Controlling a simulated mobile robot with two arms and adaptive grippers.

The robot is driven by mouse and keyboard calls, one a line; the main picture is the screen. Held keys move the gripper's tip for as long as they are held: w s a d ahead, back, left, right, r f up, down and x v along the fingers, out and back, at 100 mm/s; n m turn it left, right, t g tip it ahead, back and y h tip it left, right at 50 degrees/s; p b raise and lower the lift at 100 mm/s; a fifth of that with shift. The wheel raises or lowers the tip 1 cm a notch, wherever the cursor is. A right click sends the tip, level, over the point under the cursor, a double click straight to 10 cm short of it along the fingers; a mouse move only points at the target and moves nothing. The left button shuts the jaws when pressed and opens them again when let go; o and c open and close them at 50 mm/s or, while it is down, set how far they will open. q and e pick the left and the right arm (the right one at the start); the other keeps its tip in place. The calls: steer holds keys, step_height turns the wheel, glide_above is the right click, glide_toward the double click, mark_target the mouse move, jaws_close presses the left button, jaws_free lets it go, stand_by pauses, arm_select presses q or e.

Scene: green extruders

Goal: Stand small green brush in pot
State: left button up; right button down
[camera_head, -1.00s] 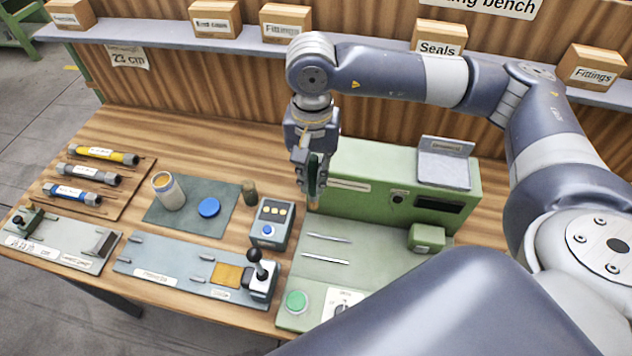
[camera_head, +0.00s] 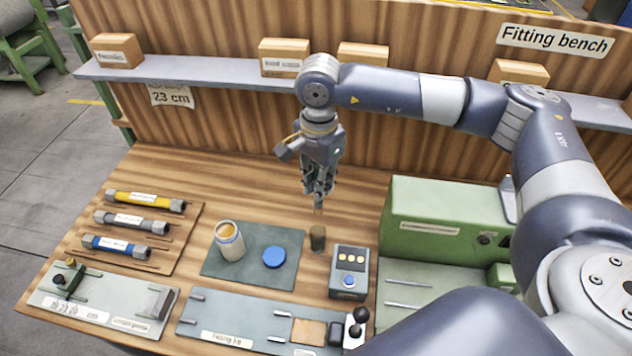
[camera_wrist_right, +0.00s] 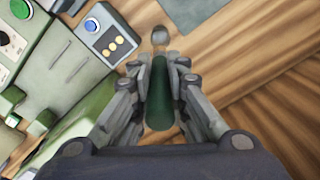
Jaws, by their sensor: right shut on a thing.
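In the wrist view the dark green handle of the brush (camera_wrist_right: 160,92) lies between the two fingers (camera_wrist_right: 161,80). In the head view the fingers hide most of it; its pale lower end (camera_head: 318,208) points down, nearly upright. The small dark green pot (camera_head: 318,240) stands on the bench just below the brush in the picture, with a visible gap between them. A small round grey top, likely the pot (camera_wrist_right: 160,35), shows ahead of the brush in the wrist view. My left gripper is out of view.
A grey control box (camera_head: 349,272) stands close right of the pot. A dark mat (camera_head: 215,263) to the left bears an open jar (camera_head: 230,243) and a blue lid (camera_head: 274,257). A green machine (camera_head: 430,228) stands at right. Bare wood lies behind the pot.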

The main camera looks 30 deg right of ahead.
mark_target(318, 216)
steer(key=shift+s+d+f, duration=0.1)
steer(key=shift+f, duration=0.5)
steer(key=shift+f+b, duration=0.45)
steer(key=shift+f, duration=0.95)
step_height(318, 216, down, 2)
steer(key=shift+f+b, duration=0.1)
steer(key=shift+b, duration=0.55)
arm_select(q)
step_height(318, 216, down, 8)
steer(key=b, duration=0.6)
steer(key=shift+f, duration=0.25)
arm_select(e)
step_height(318, 216, down, 6)
steer(key=shift+r, duration=0.2)
steer(key=c, duration=1.5)
jaws_free()
